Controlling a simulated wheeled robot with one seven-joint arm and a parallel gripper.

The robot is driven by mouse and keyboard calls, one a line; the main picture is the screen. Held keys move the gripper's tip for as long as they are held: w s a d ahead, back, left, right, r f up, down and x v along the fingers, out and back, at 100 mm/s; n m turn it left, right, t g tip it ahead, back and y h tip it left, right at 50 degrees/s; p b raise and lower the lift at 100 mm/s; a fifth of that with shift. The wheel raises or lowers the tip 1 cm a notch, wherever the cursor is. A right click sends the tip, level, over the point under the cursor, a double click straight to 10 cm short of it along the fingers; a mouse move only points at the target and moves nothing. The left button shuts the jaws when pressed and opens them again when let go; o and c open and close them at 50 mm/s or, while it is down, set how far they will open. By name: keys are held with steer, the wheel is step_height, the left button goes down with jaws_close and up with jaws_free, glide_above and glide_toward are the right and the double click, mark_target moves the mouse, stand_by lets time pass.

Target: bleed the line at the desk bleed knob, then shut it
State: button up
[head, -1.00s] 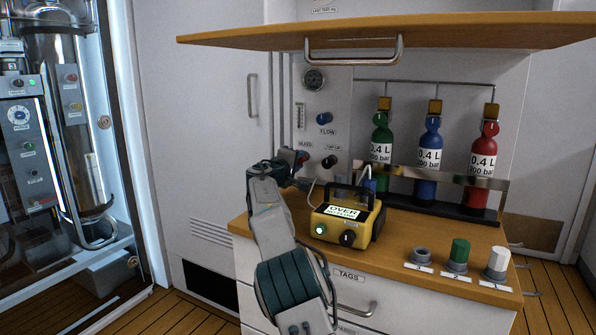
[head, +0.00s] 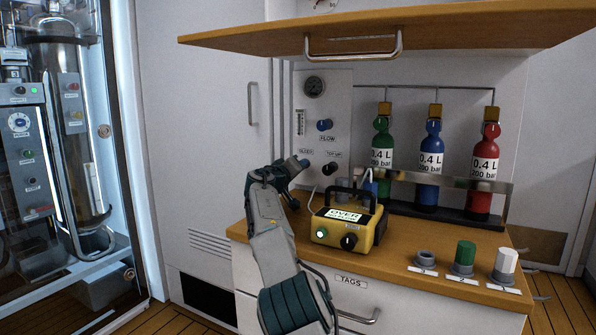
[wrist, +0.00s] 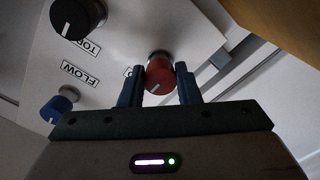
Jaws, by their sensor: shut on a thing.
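The bleed knob is red with a white pointer line (wrist: 158,76) and sits on the pale panel (wrist: 105,75). In the wrist view my gripper (wrist: 160,84) has one dark blue finger on each side of it, closed on it. In the head view my gripper (head: 303,163) is at the panel under the BLEED label and hides the knob. A yellow box (head: 322,232) on the desk has a lit screen; its top line reads OVER and the line below is too small to read. A green lamp (head: 320,233) glows on it.
A blue FLOW knob (head: 324,125) and a black TOP-UP knob (head: 330,168) are close by on the panel. A wooden flap (head: 240,38) overhangs the desk (head: 400,240). Green, blue and red bottles (head: 485,165) stand behind it; capped posts (head: 464,257) stand at the front right.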

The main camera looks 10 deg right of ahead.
steer(key=shift+f, duration=0.1)
steer(key=o, duration=1)
steer(key=shift+a, duration=0.1)
steer(key=b+v, duration=0.4)
steer(key=v, duration=0.9)
steer(key=shift+s+a, duration=0.2)
steer(key=shift+s, duration=0.15)
